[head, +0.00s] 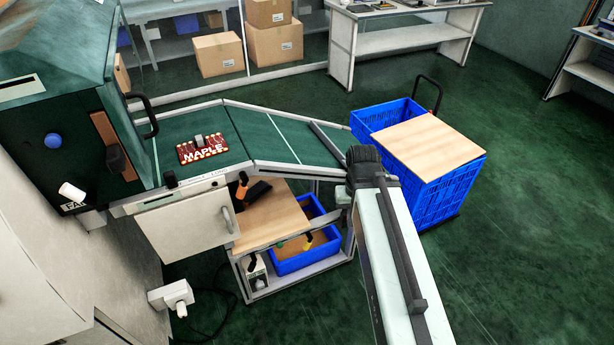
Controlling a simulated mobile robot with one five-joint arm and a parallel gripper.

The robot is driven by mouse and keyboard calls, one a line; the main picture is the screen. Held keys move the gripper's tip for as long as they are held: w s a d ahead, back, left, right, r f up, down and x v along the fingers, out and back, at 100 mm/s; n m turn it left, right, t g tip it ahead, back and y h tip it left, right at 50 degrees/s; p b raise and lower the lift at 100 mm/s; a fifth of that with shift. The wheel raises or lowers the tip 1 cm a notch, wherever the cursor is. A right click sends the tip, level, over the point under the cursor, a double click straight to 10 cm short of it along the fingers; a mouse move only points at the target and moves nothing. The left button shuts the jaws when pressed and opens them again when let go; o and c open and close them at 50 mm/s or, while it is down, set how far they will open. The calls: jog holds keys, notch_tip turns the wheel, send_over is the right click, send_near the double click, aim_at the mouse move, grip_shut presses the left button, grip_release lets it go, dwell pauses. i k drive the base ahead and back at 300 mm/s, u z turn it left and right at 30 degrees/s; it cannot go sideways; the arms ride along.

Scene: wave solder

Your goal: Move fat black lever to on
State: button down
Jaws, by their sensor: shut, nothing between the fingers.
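The green machine (120,140) stands at the left of the head view. On its side is an upright brown slot plate (103,132) with a thick dark lever (115,158) sticking out near the plate's lower end. This looks like the fat black lever; I cannot read any on or off mark beside it. My arm rises from the bottom right to a black joint, well to the right of the lever. My gripper's fingers do not show, and nothing of mine touches the lever.
A black door handle (146,115) and a white knob (72,192) are near the lever. A red MAPLE board (203,148) lies on the green conveyor (270,137). A wooden-topped cart (275,222) stands below, and a blue crate cart (452,195) stands right.

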aim_at(252, 264)
jog(key=u, duration=0.25)
jog(key=k, duration=1)
jog(key=u, duration=0.55)
jog(key=i, duration=1.05)
jog(key=z, duration=0.1)
